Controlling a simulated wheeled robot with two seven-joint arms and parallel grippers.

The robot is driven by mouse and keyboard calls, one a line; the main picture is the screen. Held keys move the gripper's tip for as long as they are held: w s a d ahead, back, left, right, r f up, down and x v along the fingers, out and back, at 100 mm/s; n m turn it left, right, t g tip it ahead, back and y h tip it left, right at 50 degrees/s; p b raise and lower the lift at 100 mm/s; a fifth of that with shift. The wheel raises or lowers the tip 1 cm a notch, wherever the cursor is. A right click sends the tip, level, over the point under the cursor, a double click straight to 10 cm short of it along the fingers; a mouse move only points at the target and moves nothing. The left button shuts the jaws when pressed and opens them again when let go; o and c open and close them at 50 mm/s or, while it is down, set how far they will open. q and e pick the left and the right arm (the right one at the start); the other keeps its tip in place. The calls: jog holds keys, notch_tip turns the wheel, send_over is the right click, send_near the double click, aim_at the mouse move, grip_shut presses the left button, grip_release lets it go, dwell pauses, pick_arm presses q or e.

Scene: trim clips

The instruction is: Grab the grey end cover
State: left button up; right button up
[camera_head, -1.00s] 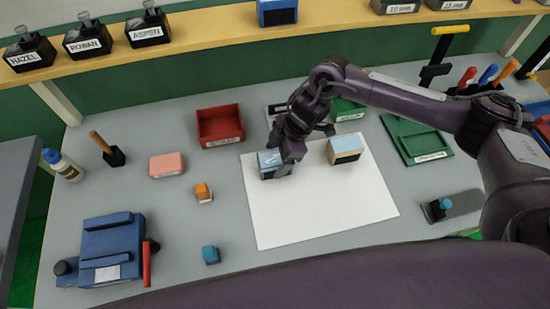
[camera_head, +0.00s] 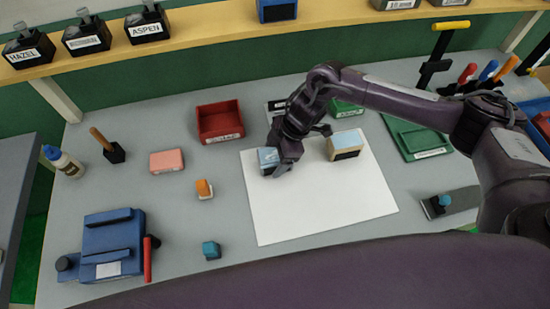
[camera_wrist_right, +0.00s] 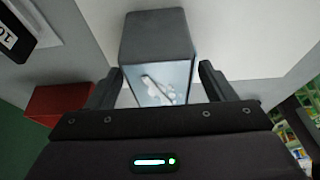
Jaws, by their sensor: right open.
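A small box-shaped piece with grey sides, which I take for the grey end cover (camera_wrist_right: 155,35), lies at the left part of the white sheet (camera_head: 320,210). Its light-blue pictured face (camera_head: 267,157) shows in the head view, partly hidden by my right gripper (camera_head: 280,168). In the right wrist view my right gripper (camera_wrist_right: 160,84) is open. Its two fingers stand on either side of the piece's pictured face, with a gap at the right finger; contact on the left is unclear. My left gripper is not in view.
A cream and dark block (camera_head: 345,145) stands close to the right on the sheet. A red tray (camera_head: 220,122) is behind left, a green tray (camera_head: 415,137) at right. An orange block (camera_head: 204,189) and a teal block (camera_head: 211,250) lie left of the sheet. The sheet's front is clear.

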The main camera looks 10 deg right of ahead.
jog(key=shift+c, duration=0.3)
jog(key=c, duration=1.1)
jog(key=shift+o, duration=0.2)
jog(key=shift+r, duration=0.1)
